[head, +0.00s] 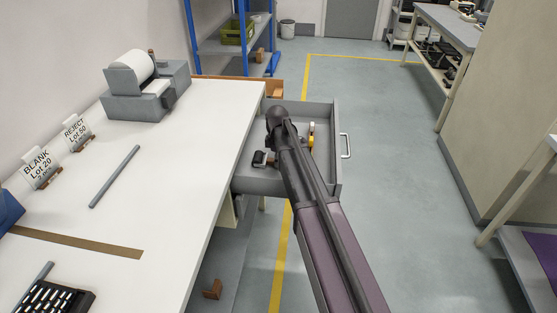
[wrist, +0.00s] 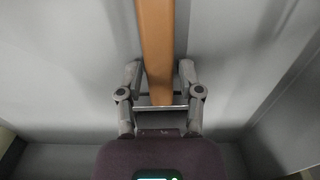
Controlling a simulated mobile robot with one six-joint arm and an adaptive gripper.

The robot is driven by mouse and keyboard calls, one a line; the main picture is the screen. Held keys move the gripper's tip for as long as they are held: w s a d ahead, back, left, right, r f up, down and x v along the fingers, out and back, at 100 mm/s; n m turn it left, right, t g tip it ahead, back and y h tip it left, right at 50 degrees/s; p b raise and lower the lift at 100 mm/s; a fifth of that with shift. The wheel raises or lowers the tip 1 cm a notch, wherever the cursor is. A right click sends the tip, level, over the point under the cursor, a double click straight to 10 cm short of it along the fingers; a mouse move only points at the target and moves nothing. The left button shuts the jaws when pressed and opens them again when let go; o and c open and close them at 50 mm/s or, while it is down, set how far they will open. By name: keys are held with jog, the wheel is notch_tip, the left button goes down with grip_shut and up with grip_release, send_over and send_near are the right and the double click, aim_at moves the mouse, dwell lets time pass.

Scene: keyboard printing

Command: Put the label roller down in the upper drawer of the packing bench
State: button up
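My gripper (wrist: 160,75) is closed in around the handle, one finger close on each side. In the head view my gripper (head: 276,158) is over the drawer, its fingertips mostly hidden behind my wrist. Whether the roller rests on the drawer floor cannot be told.
A yellow and white item (head: 311,138) lies in the drawer, right of my arm. The white bench top (head: 190,130) is left of the drawer, with a label printer (head: 147,90) at the back. Open floor (head: 390,150) lies to the right.

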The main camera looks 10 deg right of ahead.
jog(key=shift+o, duration=0.2)
jog(key=shift+r, duration=0.2)
notch_tip(320, 180, up, 12)
jog(key=p, duration=1.2)
dwell(0.9)
jog(key=s+d+m, duration=0.2)
jog(key=s+m, duration=1.2)
jog(key=s, duration=1.1)
jog(key=shift+d, duration=0.15)
jog(key=shift+c, duration=0.2)
